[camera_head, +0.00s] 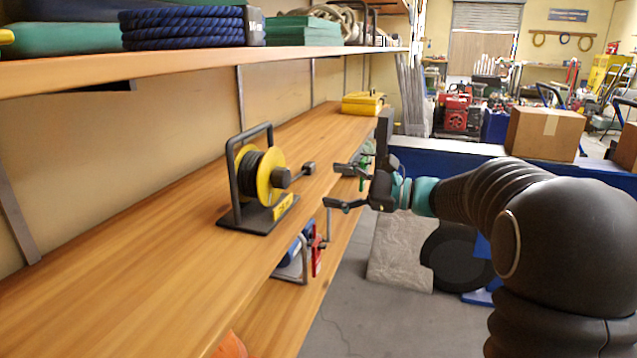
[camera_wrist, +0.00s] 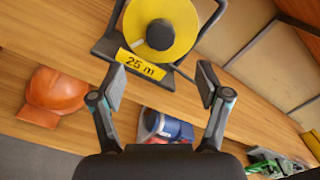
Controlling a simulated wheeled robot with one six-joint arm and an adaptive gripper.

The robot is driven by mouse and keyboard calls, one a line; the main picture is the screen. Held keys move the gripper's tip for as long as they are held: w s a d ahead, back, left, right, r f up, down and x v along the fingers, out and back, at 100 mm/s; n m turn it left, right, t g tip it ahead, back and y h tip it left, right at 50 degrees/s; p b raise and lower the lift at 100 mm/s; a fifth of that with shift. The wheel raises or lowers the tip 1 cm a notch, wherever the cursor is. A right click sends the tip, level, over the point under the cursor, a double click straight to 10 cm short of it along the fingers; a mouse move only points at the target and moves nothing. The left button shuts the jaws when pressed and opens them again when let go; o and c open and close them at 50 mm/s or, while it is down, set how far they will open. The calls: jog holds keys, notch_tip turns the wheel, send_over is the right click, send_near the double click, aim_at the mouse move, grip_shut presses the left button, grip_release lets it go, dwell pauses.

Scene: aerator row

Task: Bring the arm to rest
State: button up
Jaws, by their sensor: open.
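My gripper (camera_head: 338,187) is open and empty beside the front edge of the wooden shelf, at the end of my arm reaching in from the right. In the wrist view my gripper (camera_wrist: 160,88) has its two fingers spread wide, with nothing between them. A yellow and black cable reel (camera_head: 268,178) in a dark frame stands upright on the shelf, to the left of the gripper and apart from it. In the wrist view the reel (camera_wrist: 178,22) lies beyond the fingertips, with its yellow "25 m" label showing.
The wooden shelf (camera_head: 130,245) has free room left of the reel. A yellow case (camera_head: 363,104) sits farther back. The upper shelf (camera_head: 200,62) holds blue rope and green cases. A lower shelf holds a blue and red item (camera_head: 297,258) and an orange item (camera_wrist: 58,90).

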jog(key=shift+s+d, duration=0.15)
jog(key=shift+d, duration=0.25)
